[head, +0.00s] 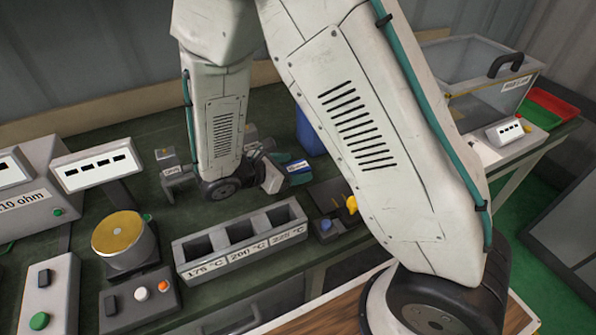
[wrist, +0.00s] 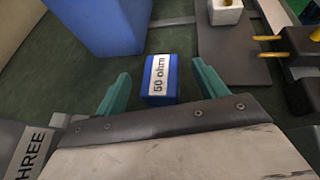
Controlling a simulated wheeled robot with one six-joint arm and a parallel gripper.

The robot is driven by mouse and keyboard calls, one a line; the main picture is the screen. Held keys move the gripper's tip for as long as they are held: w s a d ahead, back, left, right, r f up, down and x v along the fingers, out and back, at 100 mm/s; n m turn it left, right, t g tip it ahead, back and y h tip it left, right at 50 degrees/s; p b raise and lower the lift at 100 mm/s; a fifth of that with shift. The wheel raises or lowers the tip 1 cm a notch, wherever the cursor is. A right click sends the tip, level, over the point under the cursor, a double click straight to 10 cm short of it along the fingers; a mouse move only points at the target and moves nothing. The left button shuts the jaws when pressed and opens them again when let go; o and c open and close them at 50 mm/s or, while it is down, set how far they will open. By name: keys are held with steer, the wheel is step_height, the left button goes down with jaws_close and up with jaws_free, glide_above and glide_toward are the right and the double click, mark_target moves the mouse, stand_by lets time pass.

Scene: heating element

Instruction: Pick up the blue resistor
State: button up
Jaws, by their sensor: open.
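The blue resistor (wrist: 149,88) is a small blue block with a white "50 ohm" label, lying on the dark green bench top. In the head view it shows beside my gripper as a small blue piece with a white label (head: 297,168). My gripper (wrist: 161,72) is open, with one teal finger on each side of the resistor in the wrist view. A gap shows between each finger and the block. I cannot tell the exact height of the fingertips over the bench.
A tall blue container (wrist: 100,25) stands close behind the resistor. A dark plate (wrist: 228,45) with yellow-tipped parts lies to the right. A grey block marked "THREE" (wrist: 25,150) is at lower left. The three-slot temperature holder (head: 240,245) stands in front on the bench.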

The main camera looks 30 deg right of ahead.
steer(key=shift+d+f, duration=0.1)
steer(key=shift+d, duration=0.1)
steer(key=c, duration=1.2)
steer(key=shift+c, duration=0.2)
